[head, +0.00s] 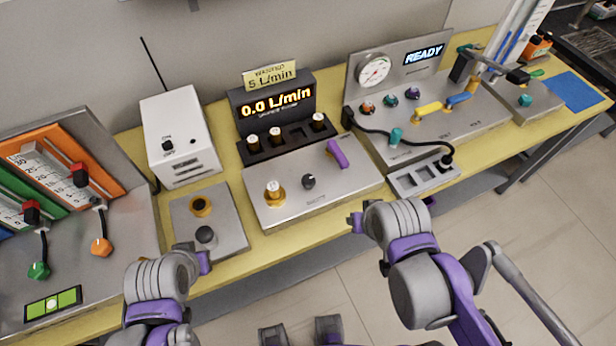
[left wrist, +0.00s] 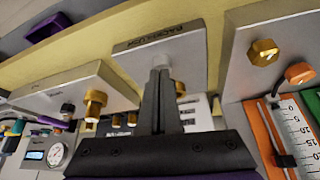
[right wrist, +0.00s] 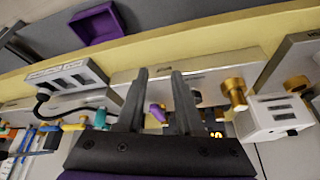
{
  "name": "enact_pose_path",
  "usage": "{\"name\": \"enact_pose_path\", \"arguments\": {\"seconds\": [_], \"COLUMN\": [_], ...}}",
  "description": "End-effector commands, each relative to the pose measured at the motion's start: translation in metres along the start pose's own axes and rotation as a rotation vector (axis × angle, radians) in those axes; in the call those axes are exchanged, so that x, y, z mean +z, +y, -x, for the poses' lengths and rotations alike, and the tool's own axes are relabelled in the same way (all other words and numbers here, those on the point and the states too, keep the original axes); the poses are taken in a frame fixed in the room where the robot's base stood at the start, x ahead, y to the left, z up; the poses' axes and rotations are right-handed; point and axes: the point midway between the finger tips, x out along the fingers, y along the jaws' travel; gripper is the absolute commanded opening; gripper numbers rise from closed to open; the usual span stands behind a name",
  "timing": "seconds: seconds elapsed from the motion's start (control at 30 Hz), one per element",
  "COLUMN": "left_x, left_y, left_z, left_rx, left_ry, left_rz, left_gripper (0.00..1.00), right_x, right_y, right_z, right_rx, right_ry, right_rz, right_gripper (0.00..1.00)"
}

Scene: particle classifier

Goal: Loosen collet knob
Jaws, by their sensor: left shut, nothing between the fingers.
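The gold knob (left wrist: 179,88) is partly hidden behind the fingers. My right gripper (right wrist: 157,76) is open and empty, before the middle panel's front edge.
The middle panel (head: 330,190) carries a gold knob (head: 273,193), a black knob (head: 309,181) and a purple lever (head: 337,153). A white box (head: 180,135) stands behind the small plate. The flowmeter panel (head: 130,250) is at left. A slotted grey holder (head: 424,178) lies right.

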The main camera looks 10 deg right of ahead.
Motion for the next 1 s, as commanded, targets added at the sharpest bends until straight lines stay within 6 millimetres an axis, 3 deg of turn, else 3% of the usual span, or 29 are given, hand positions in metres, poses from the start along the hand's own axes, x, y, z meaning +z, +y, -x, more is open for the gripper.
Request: {"name": "enact_pose_path", "arguments": {"seconds": [0.03, 0.2, 0.4, 0.5, 0.73, 0.87, 1.0], "left_x": [0.003, 0.012, 0.021, 0.024, 0.026, 0.027, 0.028], "left_y": [0.0, 0.0, 0.0, 0.0, 0.0, 0.0, 0.0], "left_z": [-0.004, -0.013, -0.023, -0.027, -0.03, -0.031, -0.033], "left_rx": [0.0, 0.0, 0.0, 0.0, 0.0, 0.0, 0.0], "left_ry": [-0.003, -0.009, -0.015, -0.017, -0.019, -0.019, -0.02], "left_rz": [0.0, 0.0, 0.0, 0.0, 0.0, 0.0, 0.0], "left_gripper": [0.0, 0.0, 0.0, 0.0, 0.0, 0.0, 0.0], "right_x": [-0.013, -0.066, -0.121, -0.139, -0.157, -0.155, -0.145], "right_y": [-0.006, -0.033, -0.07, -0.086, -0.105, -0.105, -0.104], "right_z": [0.001, 0.005, -0.001, -0.006, -0.014, -0.022, -0.042], "right_rx": [-0.001, 0.035, 0.163, 0.237, 0.338, 0.346, 0.345], "right_ry": [-0.027, -0.153, -0.273, -0.304, -0.323, -0.323, -0.323], "right_rz": [-0.073, -0.462, -0.935, -1.121, -1.34, -1.361, -1.36], "right_gripper": [0.47, 0.77, 0.77, 0.77, 0.77, 0.77, 0.77]}}
